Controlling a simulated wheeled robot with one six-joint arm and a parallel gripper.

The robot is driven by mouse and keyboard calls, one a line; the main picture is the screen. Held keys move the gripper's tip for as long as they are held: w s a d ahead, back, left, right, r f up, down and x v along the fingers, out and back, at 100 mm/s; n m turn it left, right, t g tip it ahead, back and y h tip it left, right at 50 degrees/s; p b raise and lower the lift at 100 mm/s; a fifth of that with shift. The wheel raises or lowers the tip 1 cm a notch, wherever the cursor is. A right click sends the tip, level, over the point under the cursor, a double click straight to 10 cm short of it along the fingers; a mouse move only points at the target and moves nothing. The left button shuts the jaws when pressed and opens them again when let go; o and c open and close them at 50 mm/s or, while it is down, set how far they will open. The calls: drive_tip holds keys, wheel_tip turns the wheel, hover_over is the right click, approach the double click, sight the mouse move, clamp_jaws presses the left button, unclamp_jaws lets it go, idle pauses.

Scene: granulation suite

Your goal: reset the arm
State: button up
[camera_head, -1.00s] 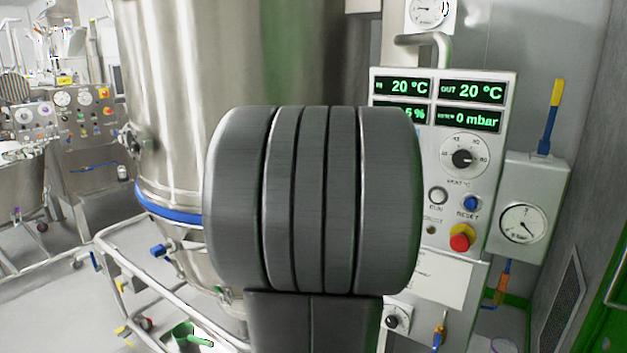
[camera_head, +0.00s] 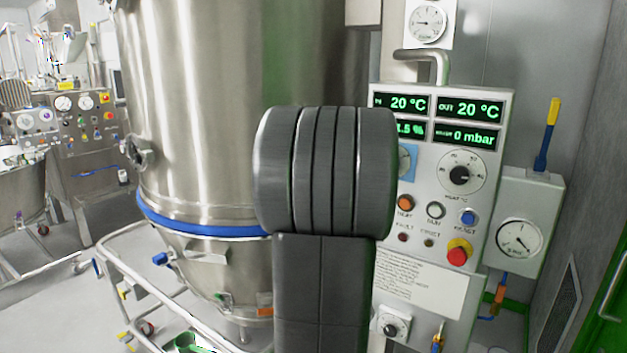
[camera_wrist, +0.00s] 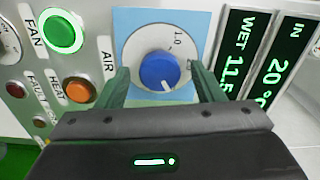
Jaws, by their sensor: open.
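An edge of the light blue plate (camera_head: 407,160) shows beside the arm.
A large steel vessel (camera_head: 200,110) with a blue band stands left of the panel. A red stop button (camera_head: 458,255), a gauge box (camera_head: 522,235) and a pipe handle (camera_head: 425,55) are near. The wrist view shows a lit green FAN button (camera_wrist: 60,33) and an orange HEAT button (camera_wrist: 78,90).

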drive_tip(key=n+p, duration=0.2)
drive_tip(key=n, duration=0.9)
drive_tip(key=shift+f, duration=0.15)
idle(0.4)
